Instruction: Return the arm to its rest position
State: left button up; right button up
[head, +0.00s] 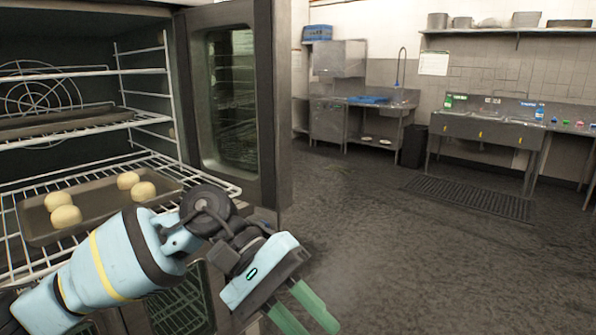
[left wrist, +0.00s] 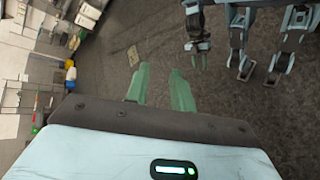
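My left arm comes in from the left in the head view, in front of the open oven. My left gripper (head: 303,308) has its green fingers apart with nothing between them, and points down to the lower right over the floor. In the left wrist view the left gripper (left wrist: 160,88) also shows an empty gap between the fingers.
A baking tray (head: 35,227) with several dough balls lies on a pulled-out oven rack (head: 215,185). The oven door (head: 266,110) stands open behind my left arm. The floor (head: 400,270) to the right is clear.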

pick_arm(q)
jog(key=w+f+n+t+h, duration=0.3)
jog(key=n+t+h, duration=0.4)
jog(key=n, duration=1)
jog(key=w+f+n+t+h, duration=0.3)
jog(key=n+t+h, duration=0.4)
jog(key=n, duration=0.9)
jog(key=w+a+f+n+t+y, duration=0.1)
jog(key=a+f+n+t+y, duration=0.45)
jog(key=n, duration=0.45)
jog(key=a+f+n+t+y, duration=0.3)
jog(key=f+n+t+y, duration=0.25)
jog(key=f+n, duration=0.35)
jog(key=s+a+f+n+g+y, duration=0.4)
jog(key=s+f+n, duration=0.5)
jog(key=f, duration=0.3)
jog(key=s+a+f+n+g+y, duration=0.4)
jog(key=s+a+f+n+y, duration=0.2)
jog(key=s+a+f+n, duration=0.3)
jog(key=s+f+n, duration=0.1)
jog(key=s+f, duration=0.2)
jog(key=f, duration=0.1)
jog(key=shift+a+f+g+y, duration=0.3)
jog(key=shift+y, duration=0.1)
